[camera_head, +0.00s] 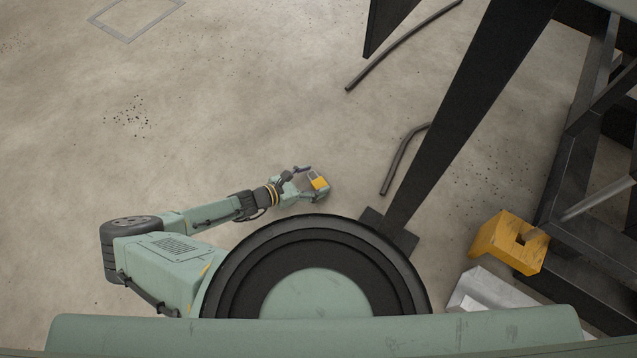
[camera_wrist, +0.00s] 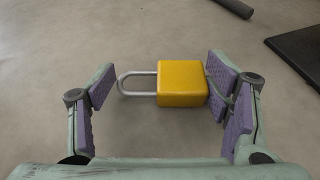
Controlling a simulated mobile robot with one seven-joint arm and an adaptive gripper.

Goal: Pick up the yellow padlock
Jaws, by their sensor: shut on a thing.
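The yellow padlock (camera_wrist: 182,84) lies sideways between the two fingers of my gripper (camera_wrist: 162,88) in the wrist view. Its square yellow body is against the right purple pads. Its grey shackle points left, with its end close to the left pad. My gripper is shut on it across its length.
A dark post with a foot plate (camera_head: 388,231) stands right of my gripper. Dark curved bars (camera_head: 398,160) lie near it on the floor. A yellow block (camera_head: 508,242) and a dark frame (camera_head: 580,190) stand further right. The concrete floor at left is mostly clear.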

